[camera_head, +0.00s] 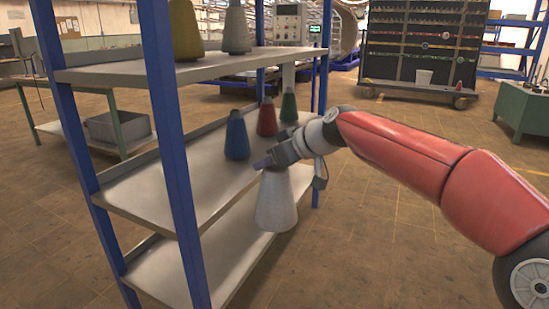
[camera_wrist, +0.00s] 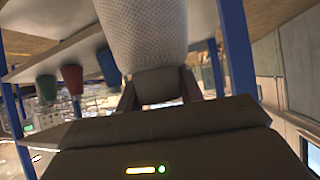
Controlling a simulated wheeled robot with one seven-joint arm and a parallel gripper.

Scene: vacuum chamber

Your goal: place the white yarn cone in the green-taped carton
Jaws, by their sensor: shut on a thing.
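The white yarn cone (camera_head: 276,203) hangs from my gripper (camera_head: 285,160) at the right front edge of the shelf rack, upright with its narrow end up. My gripper is shut on the narrow top of the cone. In the wrist view the cone (camera_wrist: 148,35) fills the upper middle, and its dark tip sits between the fingers of my gripper (camera_wrist: 158,90). Whether the cone's base touches a shelf is unclear. No green-taped carton shows in either view.
Blue (camera_head: 237,136), red (camera_head: 267,117) and green (camera_head: 288,105) cones stand on the middle shelf (camera_head: 150,195). Yellow (camera_head: 186,30) and beige (camera_head: 236,30) cones stand on the upper shelf. Blue rack posts (camera_head: 180,170) stand left of my gripper. Open floor (camera_head: 390,240) lies to the right.

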